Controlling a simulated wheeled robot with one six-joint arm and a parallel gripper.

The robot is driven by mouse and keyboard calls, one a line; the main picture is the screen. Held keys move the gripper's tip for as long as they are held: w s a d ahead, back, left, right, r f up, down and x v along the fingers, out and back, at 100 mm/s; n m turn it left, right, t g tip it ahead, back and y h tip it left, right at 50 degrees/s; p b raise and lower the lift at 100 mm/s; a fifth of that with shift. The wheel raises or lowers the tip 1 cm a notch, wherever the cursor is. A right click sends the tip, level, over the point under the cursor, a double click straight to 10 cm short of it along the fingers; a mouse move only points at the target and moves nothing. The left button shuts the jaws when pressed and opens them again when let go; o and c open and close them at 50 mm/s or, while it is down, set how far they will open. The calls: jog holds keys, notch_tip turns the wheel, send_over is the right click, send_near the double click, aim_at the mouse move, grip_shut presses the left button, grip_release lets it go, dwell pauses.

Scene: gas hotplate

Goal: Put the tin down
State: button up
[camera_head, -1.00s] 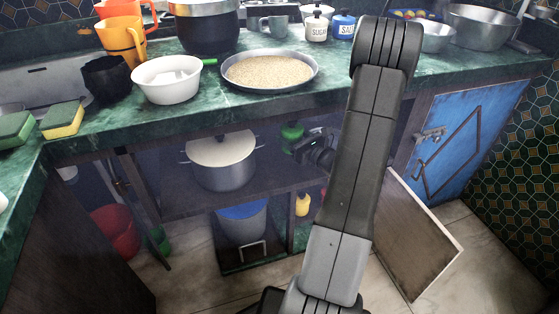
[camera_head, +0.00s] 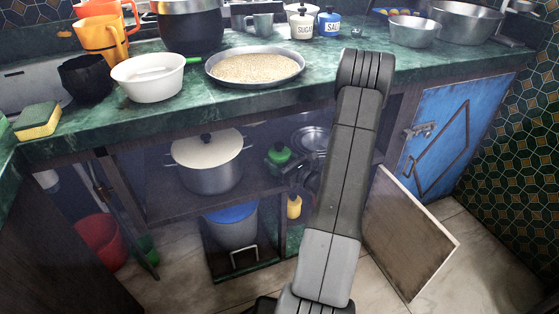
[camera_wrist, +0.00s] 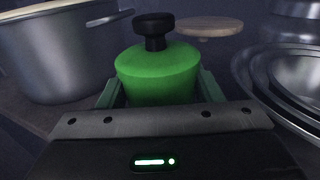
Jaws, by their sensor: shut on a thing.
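The tin (camera_head: 279,156) is green with a black knob on top. In the head view it is upright inside the lower cupboard, to the right of a large lidded pot. The wrist view shows the same tin (camera_wrist: 157,78) between my fingers. My gripper (camera_wrist: 157,90) is shut on it. The tin's base is hidden behind my gripper, so I cannot tell whether it touches the shelf (camera_head: 178,203). In the head view my forearm covers part of the space to the right of the tin.
The pot (camera_head: 208,170) stands close on the left; it also shows in the wrist view (camera_wrist: 62,55). Metal pans (camera_wrist: 290,85) are close on the right. A round wooden board (camera_wrist: 208,27) lies behind. The counter (camera_head: 240,105) overhangs the shelf.

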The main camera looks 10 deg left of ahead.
jog(key=shift+f, duration=0.15)
jog(key=o, duration=1)
jog(key=shift+r, duration=0.25)
jog(key=p+v, duration=0.2)
jog(key=v, duration=1)
jog(key=shift+f, duration=0.1)
